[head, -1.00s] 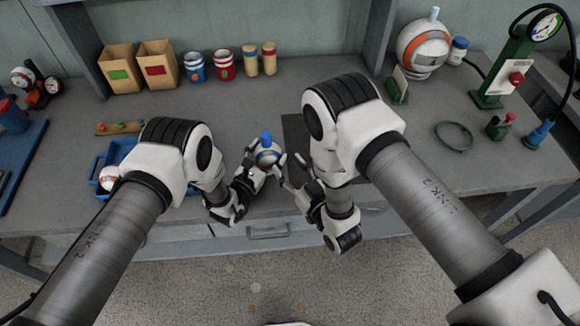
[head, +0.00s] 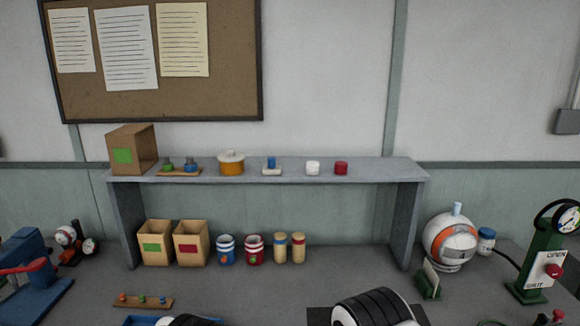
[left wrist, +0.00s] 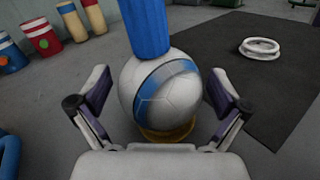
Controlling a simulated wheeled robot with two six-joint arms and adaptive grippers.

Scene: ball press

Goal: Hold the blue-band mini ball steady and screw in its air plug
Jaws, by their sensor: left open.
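The white mini ball with a blue band (left wrist: 165,95) fills the middle of the left wrist view. It rests on an orange-yellow ring (left wrist: 168,133). A ribbed blue piece (left wrist: 147,28) stands upright on top of the ball; its join with the ball is too unclear to tell how deep it sits. My left gripper (left wrist: 161,90) is open, with one finger on each side of the ball. Gaps seem to show between the fingers and the ball. My right gripper is out of view, and the head view shows neither the ball nor my grippers.
A dark mat (left wrist: 265,75) with a white ring (left wrist: 261,48) lies to the right of the ball. Cups and cardboard bins (head: 191,243) stand under the shelf (head: 380,172). A larger ball (head: 449,241) and a green gauge stand (head: 537,262) are at the right.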

